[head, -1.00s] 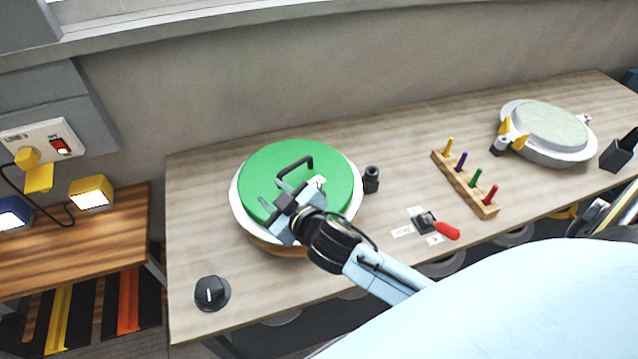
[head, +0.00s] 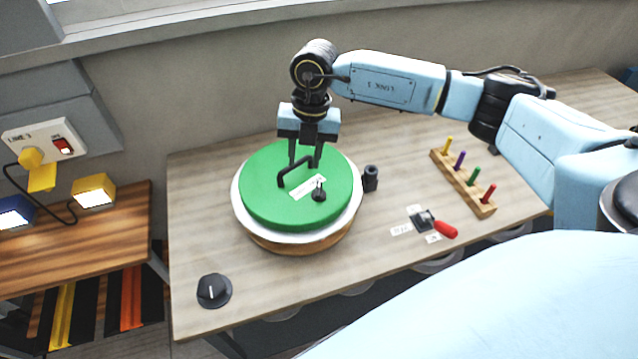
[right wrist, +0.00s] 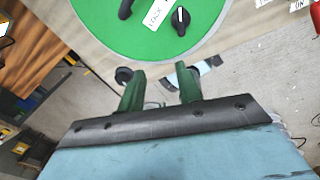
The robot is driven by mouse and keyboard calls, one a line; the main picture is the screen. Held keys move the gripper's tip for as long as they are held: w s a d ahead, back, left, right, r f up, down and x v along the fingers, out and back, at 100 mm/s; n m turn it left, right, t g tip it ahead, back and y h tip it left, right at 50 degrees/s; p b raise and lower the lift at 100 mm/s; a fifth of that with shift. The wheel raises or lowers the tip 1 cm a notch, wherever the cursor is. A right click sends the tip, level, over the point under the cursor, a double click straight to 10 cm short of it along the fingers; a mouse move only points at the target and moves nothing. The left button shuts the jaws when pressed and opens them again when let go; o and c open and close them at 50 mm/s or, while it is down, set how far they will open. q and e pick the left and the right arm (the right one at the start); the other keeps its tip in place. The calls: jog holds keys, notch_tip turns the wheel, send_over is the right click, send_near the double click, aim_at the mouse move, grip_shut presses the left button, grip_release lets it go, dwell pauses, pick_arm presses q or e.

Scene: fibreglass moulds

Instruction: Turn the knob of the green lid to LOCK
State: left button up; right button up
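The green lid (head: 262,205) lies on a round white-rimmed mould (head: 243,227) on the bench. It has a black bar handle (head: 292,166), a small black knob (head: 319,192) and a white label (head: 306,186) beside it. In the right wrist view the knob (right wrist: 180,18) shows a white pointer line; the label (right wrist: 158,11) seems to read LOCK, partly cut off. My right gripper (head: 305,163) points down over the lid's far part, behind the handle and apart from the knob. Its fingers (right wrist: 160,88) are spread with nothing between them. My left gripper is out of view.
A black dial (head: 214,291) is at the bench's front left. A dark cylinder (head: 371,178) stands right of the mould. A red-handled switch (head: 434,224) and a wooden peg rack (head: 463,184) lie further right. The front bench between dial and switch is clear.

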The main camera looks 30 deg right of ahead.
aim_at(319, 188)
jog(key=shift+m+h, duration=0.3)
jog(key=shift+h, duration=0.5)
jog(key=d+f, duration=0.1)
jog(key=f, duration=0.3)
jog(key=d+f+p, duration=0.1)
jog(key=f, duration=0.3)
jog(key=d+f, duration=0.1)
jog(key=f, duration=0.3)
jog(key=shift+w+d+f, duration=0.1)
jog(key=shift+d+f, duration=0.1)
jog(key=shift+d, duration=0.1)
jog(key=shift+c, duration=0.2)
grip_shut()
